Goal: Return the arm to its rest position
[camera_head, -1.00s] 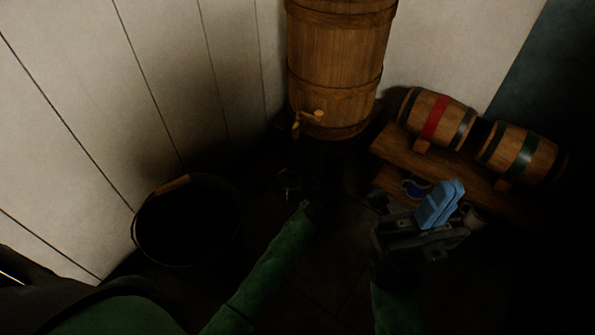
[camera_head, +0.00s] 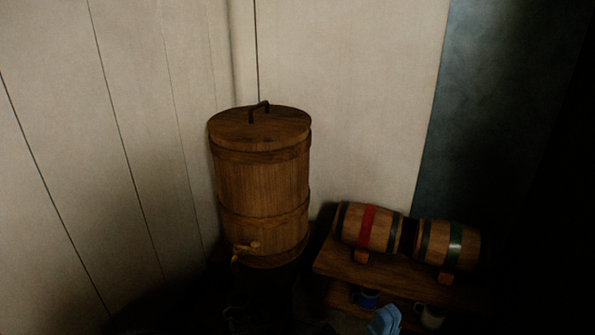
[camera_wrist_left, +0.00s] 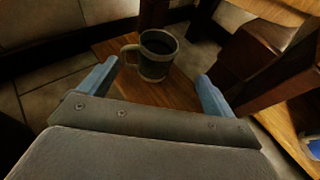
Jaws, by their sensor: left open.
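My left gripper (camera_wrist_left: 155,88) shows in the left wrist view with its two blue fingers spread wide apart and nothing between them. A dark mug (camera_wrist_left: 155,55) with a pale rim and a handle stands upright on a wooden surface (camera_wrist_left: 118,82), a little beyond the fingertips and apart from them.
A tall lidded barrel (camera_head: 262,185) with a tap (camera_head: 246,248) stands in the corner. Two small kegs, red-banded (camera_head: 367,227) and green-banded (camera_head: 455,246), lie on a wooden stand (camera_head: 340,262). A blue mug (camera_head: 365,298) and a pale mug (camera_head: 431,317) sit under it.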

